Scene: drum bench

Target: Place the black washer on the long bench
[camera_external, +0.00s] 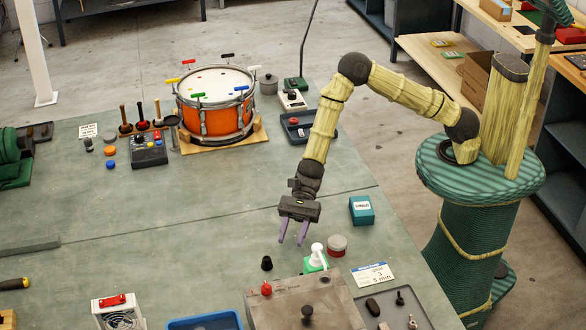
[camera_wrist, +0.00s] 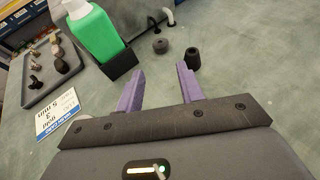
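My gripper (camera_external: 291,243) is open and empty, its two purple fingers spread above the grey-green bench (camera_external: 240,215); the fingers also show in the wrist view (camera_wrist: 160,69). In the wrist view, a small dark round piece with a dimple in its top (camera_wrist: 160,46) lies on the surface beyond the fingertips. It may be the black washer, but I cannot be sure. I cannot pick it out in the external view. A taller black cup-like piece (camera_wrist: 193,60) stands right of it and shows on the bench in the external view (camera_external: 267,263).
A grey box (camera_external: 300,305), a card (camera_external: 370,275) and a tool tray (camera_external: 417,318) are in front. An orange drum (camera_external: 212,118) stands behind. The bench's middle is clear.

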